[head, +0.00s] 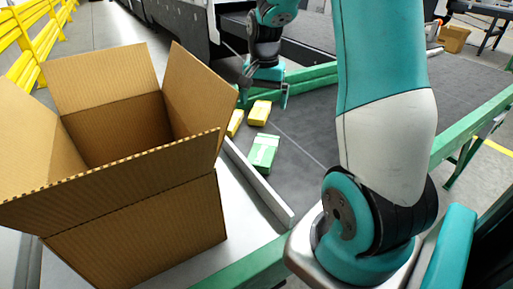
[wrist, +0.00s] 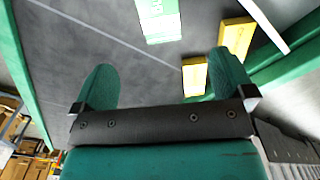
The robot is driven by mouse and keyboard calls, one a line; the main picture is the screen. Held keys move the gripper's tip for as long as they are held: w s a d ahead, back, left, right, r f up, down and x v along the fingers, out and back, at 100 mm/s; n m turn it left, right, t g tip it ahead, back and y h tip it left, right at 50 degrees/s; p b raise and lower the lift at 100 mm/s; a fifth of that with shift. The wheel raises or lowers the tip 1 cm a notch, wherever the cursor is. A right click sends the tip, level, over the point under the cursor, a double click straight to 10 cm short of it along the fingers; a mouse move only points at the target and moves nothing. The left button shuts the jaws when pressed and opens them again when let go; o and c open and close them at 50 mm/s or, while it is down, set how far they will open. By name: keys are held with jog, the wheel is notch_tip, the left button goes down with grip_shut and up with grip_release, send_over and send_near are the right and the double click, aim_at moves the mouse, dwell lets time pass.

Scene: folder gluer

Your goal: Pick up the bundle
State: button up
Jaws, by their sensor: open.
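Three bundles lie on the dark grey belt. A green and white bundle (head: 264,152) is nearest the front, a yellow bundle (head: 260,112) lies behind it, and another yellow bundle (head: 234,122) is partly hidden by the box flap. In the wrist view the green and white bundle (wrist: 160,20) is at the top, with one yellow bundle (wrist: 237,37) at right and another yellow bundle (wrist: 194,77) close to the right finger. My gripper (head: 264,95) is open and empty, above the belt just behind the yellow bundles. Its spread fingers (wrist: 165,72) show in the wrist view.
An open cardboard box (head: 140,225) stands at left on a pale surface. A low metal rail (head: 258,185) separates it from the belt (head: 310,128). Green frame beams (head: 475,122) edge the belt. Yellow railings (head: 35,40) stand at far left. The belt right of the bundles is clear.

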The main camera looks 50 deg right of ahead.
send_over(263, 148)
jog(key=f, duration=1.1)
jog(key=shift+w+p, duration=0.3)
jog(key=f, duration=0.3)
jog(key=f+p, duration=0.1)
jog(key=f, duration=0.1)
jog(key=shift+s+f, duration=0.35)
jog(key=shift+c, duration=0.2)
jog(key=c, duration=1)
